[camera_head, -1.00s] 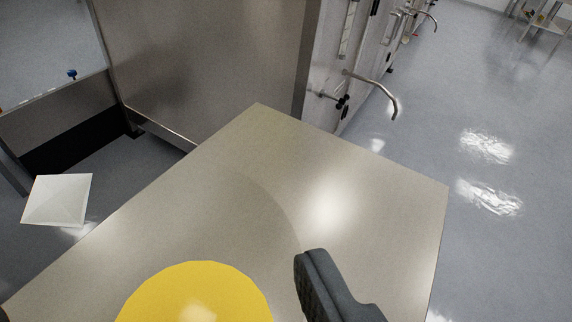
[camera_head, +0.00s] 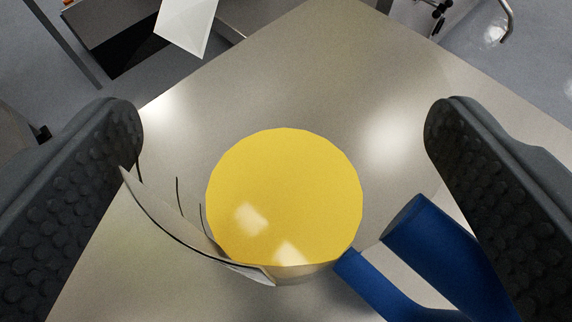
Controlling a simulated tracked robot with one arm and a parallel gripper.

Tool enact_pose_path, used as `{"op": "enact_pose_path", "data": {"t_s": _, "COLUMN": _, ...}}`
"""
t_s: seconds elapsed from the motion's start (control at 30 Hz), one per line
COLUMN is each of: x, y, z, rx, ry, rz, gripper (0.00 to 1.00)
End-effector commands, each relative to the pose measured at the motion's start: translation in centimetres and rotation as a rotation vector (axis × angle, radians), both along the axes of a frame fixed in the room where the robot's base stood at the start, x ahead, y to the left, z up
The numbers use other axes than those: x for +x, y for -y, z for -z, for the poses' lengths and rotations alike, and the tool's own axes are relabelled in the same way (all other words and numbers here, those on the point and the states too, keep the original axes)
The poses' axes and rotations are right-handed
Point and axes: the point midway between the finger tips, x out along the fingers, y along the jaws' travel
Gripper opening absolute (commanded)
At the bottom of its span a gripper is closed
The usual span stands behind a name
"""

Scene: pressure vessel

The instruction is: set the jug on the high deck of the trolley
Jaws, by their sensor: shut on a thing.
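The jug (camera_head: 405,245) has a clear wall with dark marks on its left side, a blue handle at the right, and a round yellow surface inside. It is seen from above in the head camera view. My gripper (camera_head: 284,125) has one dark ribbed finger on each side of the jug and is shut on it. The left finger meets the jug's clear rim, and the right finger is beside the handle. A flat steel top (camera_head: 300,60) lies below the jug. I cannot tell whether the jug's base touches it, nor whether this top is the trolley's high deck.
A white pyramid-shaped thing (camera_head: 187,25) shows beyond the steel top's upper left edge. Grey floor (camera_head: 470,50) lies at the upper right, with a bent metal handle (camera_head: 505,20) above it. The visible steel top around the jug is clear.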

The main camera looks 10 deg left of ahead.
Motion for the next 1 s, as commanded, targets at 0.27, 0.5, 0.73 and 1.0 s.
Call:
{"op": "enact_pose_path", "data": {"t_s": 0.27, "x": 0.0, "y": 0.0, "z": 0.1, "rx": -0.001, "ry": 0.001, "rz": 0.000, "gripper": 1.00}}
{"op": "enact_pose_path", "data": {"t_s": 0.5, "x": 0.0, "y": -0.1, "z": -0.1, "rx": 0.000, "ry": 0.001, "rz": -0.001, "gripper": 1.00}}
{"op": "enact_pose_path", "data": {"t_s": 0.73, "x": -1.9, "y": 0.3, "z": -1.0, "rx": 0.000, "ry": 0.003, "rz": -0.001, "gripper": 1.00}}
{"op": "enact_pose_path", "data": {"t_s": 1.0, "x": -5.5, "y": 1.0, "z": -2.5, "rx": -0.002, "ry": 0.001, "rz": -0.002, "gripper": 1.00}}
